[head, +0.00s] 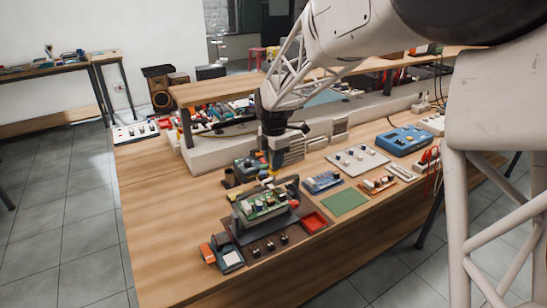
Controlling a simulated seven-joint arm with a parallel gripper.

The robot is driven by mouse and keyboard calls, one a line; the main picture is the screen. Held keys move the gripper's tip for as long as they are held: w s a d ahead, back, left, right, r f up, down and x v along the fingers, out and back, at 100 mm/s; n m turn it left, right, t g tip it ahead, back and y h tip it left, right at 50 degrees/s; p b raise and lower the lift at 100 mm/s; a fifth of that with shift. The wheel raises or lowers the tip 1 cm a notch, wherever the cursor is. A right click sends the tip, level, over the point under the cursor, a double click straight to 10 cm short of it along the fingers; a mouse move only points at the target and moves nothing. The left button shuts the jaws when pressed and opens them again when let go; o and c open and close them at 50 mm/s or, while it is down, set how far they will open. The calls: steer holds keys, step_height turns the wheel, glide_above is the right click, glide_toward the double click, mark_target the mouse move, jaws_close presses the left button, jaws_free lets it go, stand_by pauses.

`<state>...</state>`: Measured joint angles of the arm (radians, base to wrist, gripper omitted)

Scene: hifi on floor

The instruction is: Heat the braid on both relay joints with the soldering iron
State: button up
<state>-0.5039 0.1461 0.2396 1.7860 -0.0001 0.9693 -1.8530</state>
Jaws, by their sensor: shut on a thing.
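My gripper (275,146) hangs above the work area at the middle of the table, behind the circuit board. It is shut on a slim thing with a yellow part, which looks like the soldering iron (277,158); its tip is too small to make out. The green circuit board (262,207) with several parts on it sits raised on a dark holder (268,227). The relay joints and the braid cannot be told apart at this size. The held thing is close above and behind the board; I cannot tell whether it touches anything.
A red tray (314,222), a green mat (345,202) and a blue-and-white module (322,182) lie right of the board. A small box (230,258) stands at the front left. A blue device (404,141) stands further right. The table's left part is bare.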

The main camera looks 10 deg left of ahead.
mark_target(274, 172)
steer(key=shift+f, duration=2)
steer(key=shift+f, duration=0.65)
stand_by(3.9)
steer(key=shift+r, duration=0.1)
steer(key=shift+r, duration=2.35)
steer(key=shift+f, duration=0.1)
